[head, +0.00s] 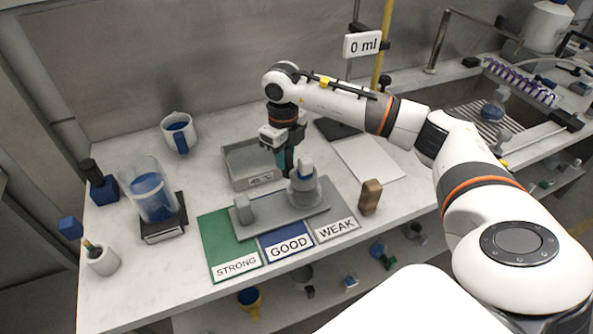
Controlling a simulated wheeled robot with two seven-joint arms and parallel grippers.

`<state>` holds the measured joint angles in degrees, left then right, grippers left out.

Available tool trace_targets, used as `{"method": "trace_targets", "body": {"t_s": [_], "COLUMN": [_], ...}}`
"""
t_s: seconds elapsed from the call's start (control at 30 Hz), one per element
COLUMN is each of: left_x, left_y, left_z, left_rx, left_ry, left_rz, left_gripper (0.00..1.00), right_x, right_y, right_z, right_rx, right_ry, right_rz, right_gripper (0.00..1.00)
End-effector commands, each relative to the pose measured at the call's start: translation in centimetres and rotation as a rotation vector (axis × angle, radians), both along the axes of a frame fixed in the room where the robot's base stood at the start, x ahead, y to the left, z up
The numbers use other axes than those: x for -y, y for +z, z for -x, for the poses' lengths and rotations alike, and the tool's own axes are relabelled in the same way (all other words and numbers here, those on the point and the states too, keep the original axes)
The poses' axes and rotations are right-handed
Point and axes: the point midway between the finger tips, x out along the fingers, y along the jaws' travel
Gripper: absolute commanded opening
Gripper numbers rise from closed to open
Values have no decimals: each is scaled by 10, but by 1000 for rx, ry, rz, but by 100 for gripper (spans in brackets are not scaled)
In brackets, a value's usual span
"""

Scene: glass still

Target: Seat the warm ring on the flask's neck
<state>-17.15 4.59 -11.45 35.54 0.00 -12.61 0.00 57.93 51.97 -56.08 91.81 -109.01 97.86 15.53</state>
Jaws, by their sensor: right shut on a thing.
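My right gripper (287,163) points down over the right end of the grey open-topped bath and just left of the flask's neck. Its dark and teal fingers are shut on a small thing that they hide. I cannot make out the warm ring anywhere. The glass flask (306,193) stands upright on a grey rack plate (270,222), with a pale grey piece (306,168) at its neck. A small grey block (243,208) stands on the plate's left end. My left gripper is not in view.
The grey bath (238,177) stands behind the plate. Green, blue and grey zones marked STRONG, GOOD and WEAK (336,229) lie in front. A beaker of blue liquid (147,188) stands left, a jug (178,133) behind it, a brown block (370,197) right.

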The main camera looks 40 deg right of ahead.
Motion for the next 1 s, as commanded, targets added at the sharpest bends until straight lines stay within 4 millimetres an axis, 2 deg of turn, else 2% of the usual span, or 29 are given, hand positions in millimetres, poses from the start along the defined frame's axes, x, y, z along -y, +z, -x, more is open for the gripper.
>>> {"method": "trace_targets", "body": {"t_s": [0.77,1.0], "left_x": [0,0], "left_y": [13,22], "left_z": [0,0], "left_rx": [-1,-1], "left_ry": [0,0], "left_rz": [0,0], "left_gripper": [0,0], "right_x": [0,0], "right_y": [21,35], "right_z": [0,0], "right_rx": [2,2], "right_ry": [0,0], "right_rz": [-1,0], "right_gripper": [0,0]}}
